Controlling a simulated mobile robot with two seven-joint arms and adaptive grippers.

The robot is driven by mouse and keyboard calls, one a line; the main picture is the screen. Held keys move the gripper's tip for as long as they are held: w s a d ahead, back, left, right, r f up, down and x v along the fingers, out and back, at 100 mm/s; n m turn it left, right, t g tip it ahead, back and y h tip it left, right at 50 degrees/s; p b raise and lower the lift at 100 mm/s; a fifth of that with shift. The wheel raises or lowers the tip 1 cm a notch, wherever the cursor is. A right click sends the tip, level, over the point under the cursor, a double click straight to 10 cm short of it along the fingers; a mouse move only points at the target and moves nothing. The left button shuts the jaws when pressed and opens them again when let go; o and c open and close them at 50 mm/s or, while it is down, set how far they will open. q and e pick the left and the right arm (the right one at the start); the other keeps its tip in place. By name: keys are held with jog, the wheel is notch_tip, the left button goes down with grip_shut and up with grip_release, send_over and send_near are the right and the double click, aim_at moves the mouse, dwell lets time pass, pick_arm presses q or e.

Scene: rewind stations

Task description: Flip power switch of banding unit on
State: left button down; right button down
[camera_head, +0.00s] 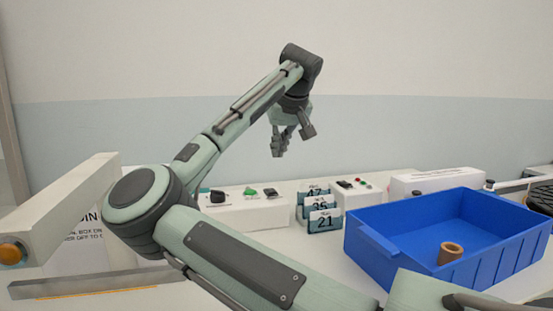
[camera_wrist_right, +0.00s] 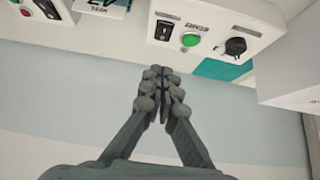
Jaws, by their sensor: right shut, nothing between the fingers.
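A white control box (camera_head: 225,212) on the bench carries a black knob (camera_head: 217,196), a green button (camera_head: 250,191) and a black switch (camera_head: 270,192). A second white box (camera_head: 355,187) has a switch, red and green buttons. I cannot tell which box is the banding unit, nor the switch positions. My right gripper (camera_head: 279,150) is shut and empty, raised above the bench behind the boxes, apart from the switches. My left gripper is out of view.
A blue crate (camera_head: 400,268) holding a brown core (camera_head: 450,253) stands at the right. Numbered cards (camera_head: 325,221) stand between the boxes. At the left are a beam with an orange button (camera_head: 12,252) and a partly hidden sign (camera_head: 85,245). My arm crosses the foreground.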

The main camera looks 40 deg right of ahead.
send_over(272, 190)
jog(key=s+a, duration=0.2)
jog(key=f, duration=0.6)
jog(key=shift+s+d, duration=0.1)
jog(key=shift+s, duration=0.1)
notch_tip(272, 190, down, 3)
jog(key=shift+w+f+p, duration=0.1)
jog(key=shift+f+p, duration=0.1)
jog(key=shift+p, duration=0.1)
jog(key=shift+f, duration=0.5)
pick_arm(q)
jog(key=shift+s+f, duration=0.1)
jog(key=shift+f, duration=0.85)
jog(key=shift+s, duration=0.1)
pick_arm(e)
jog(key=shift+d+f, duration=0.1)
